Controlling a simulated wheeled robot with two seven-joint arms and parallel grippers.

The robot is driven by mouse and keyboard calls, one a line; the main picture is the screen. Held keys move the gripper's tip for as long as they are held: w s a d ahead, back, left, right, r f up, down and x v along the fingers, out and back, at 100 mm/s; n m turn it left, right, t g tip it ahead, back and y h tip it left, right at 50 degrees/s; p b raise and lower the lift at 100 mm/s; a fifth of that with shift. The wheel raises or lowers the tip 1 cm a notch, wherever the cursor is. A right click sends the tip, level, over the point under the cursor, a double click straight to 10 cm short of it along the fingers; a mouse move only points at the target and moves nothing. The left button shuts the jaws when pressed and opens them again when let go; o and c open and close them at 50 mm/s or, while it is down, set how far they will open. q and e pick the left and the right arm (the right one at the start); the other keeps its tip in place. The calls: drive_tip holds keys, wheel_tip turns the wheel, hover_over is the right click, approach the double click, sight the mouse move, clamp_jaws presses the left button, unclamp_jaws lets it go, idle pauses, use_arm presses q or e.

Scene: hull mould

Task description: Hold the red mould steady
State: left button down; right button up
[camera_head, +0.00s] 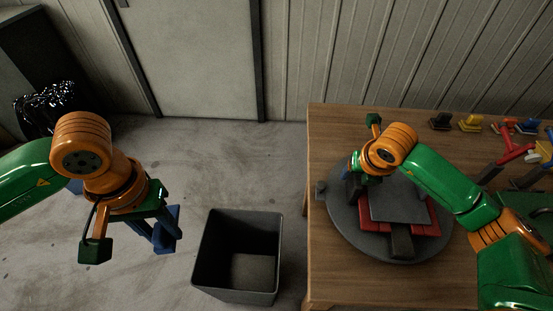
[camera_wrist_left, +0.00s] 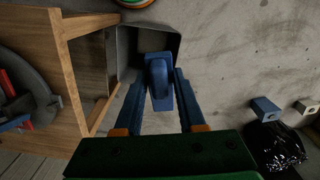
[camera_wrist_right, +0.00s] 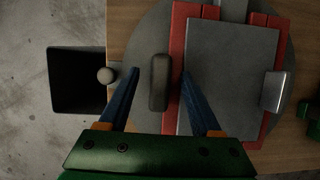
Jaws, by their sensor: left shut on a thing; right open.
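The red mould (camera_head: 428,226) lies on a round grey turntable (camera_head: 345,235) on the wooden table, mostly covered by a flat grey plate (camera_head: 398,204). Its red edges also show in the right wrist view (camera_wrist_right: 177,50). My right gripper (camera_wrist_right: 160,85) is open over the mould's left edge, its fingers on either side of a dark grey block (camera_wrist_right: 160,70). I cannot tell whether they touch it. My left gripper (camera_head: 155,232) is shut on a blue block-like piece (camera_wrist_left: 159,80), away from the mould, above the floor left of the bin.
A dark open bin (camera_head: 207,250) stands on the floor left of the table. Another dark block (camera_head: 401,242) sits at the mould's front edge. Several coloured pieces, including a yellow one (camera_head: 470,124), lie along the table's back right. A shiny black bag (camera_head: 48,100) is at far left.

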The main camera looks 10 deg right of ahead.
drive_tip(key=shift+w+f, duration=0.15)
drive_tip(key=shift+f, duration=0.1)
drive_tip(key=shift+s, duration=0.2)
drive_tip(key=shift+c, duration=0.4)
clamp_jaws()
drive_tip(key=shift+w+r, duration=0.1)
idle(1.1)
unclamp_jaws()
idle(0.3)
clamp_jaws()
idle(0.7)
